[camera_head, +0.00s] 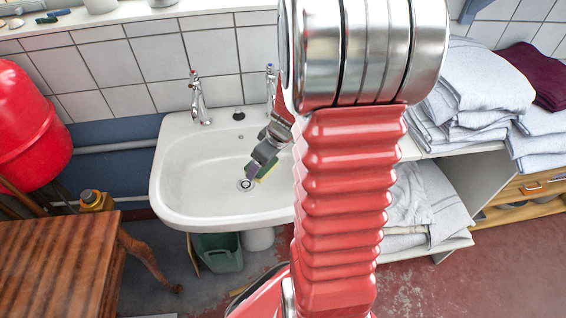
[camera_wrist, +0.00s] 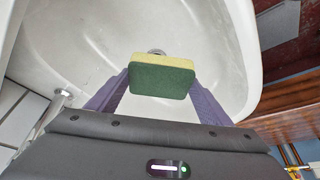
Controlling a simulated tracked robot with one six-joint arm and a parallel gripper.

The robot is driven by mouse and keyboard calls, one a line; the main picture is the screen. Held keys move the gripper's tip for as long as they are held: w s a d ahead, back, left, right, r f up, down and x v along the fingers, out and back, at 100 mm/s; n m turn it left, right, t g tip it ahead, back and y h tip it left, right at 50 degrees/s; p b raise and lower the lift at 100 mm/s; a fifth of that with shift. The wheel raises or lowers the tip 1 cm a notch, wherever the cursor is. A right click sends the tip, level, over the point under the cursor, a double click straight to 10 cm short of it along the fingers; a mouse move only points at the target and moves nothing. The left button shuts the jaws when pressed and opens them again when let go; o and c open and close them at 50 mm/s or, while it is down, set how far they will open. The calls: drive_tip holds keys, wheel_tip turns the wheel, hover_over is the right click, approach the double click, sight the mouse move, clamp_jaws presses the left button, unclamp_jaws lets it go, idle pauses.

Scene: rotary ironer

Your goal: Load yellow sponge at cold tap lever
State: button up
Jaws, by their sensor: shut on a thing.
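A yellow sponge with a green scouring side (camera_wrist: 162,78) is held between the two fingers of my gripper (camera_wrist: 160,92) in the wrist view. The sponge is over the white sink basin (camera_wrist: 85,45), in front of the drain. In the head view my gripper (camera_head: 262,165) hangs over the basin (camera_head: 190,190), and only a thin yellow-green edge of the sponge (camera_head: 266,169) shows. The cold tap with a blue mark (camera_head: 270,82) stands at the back right of the sink, partly behind my arm. The red-marked tap (camera_head: 198,98) stands at the back left.
A wooden table (camera_head: 60,255) stands at lower left, with a red container (camera_head: 30,125) behind it. Folded white towels (camera_head: 480,80) fill the shelf at right. A green bin (camera_head: 218,252) is under the sink. A ledge (camera_head: 130,14) runs above the tiles.

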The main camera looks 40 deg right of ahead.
sight(277, 164)
drive_tip(key=s+d, duration=0.1)
drive_tip(key=s, duration=0.1)
drive_tip(key=s+d, duration=0.2)
drive_tip(key=shift+d+f, duration=0.2)
drive_tip(key=shift+w, duration=0.15)
drive_tip(key=shift+o, duration=0.2)
drive_tip(key=w+d+f, duration=0.2)
drive_tip(key=w+d, duration=0.5)
drive_tip(key=w, duration=0.5)
drive_tip(key=shift+f, duration=0.4)
idle(0.5)
drive_tip(key=shift+s, duration=0.1)
idle(0.4)
drive_tip(key=s+a, duration=0.4)
drive_tip(key=s, duration=0.2)
drive_tip(key=shift+s, duration=0.4)
idle(0.6)
drive_tip(key=shift+s, duration=0.1)
drive_tip(key=shift+c, duration=0.2)
idle(1.2)
drive_tip(key=shift+s+a+r, duration=0.4)
drive_tip(key=shift+s+r, duration=0.25)
drive_tip(key=shift+s, duration=0.05)
drive_tip(key=shift+s+a+r, duration=0.45)
drive_tip(key=shift+s+r, duration=0.2)
drive_tip(key=shift+r, duration=0.05)
drive_tip(key=shift+s+a+r, duration=0.4)
drive_tip(key=shift+s+r, duration=0.25)
drive_tip(key=shift+s, duration=0.05)
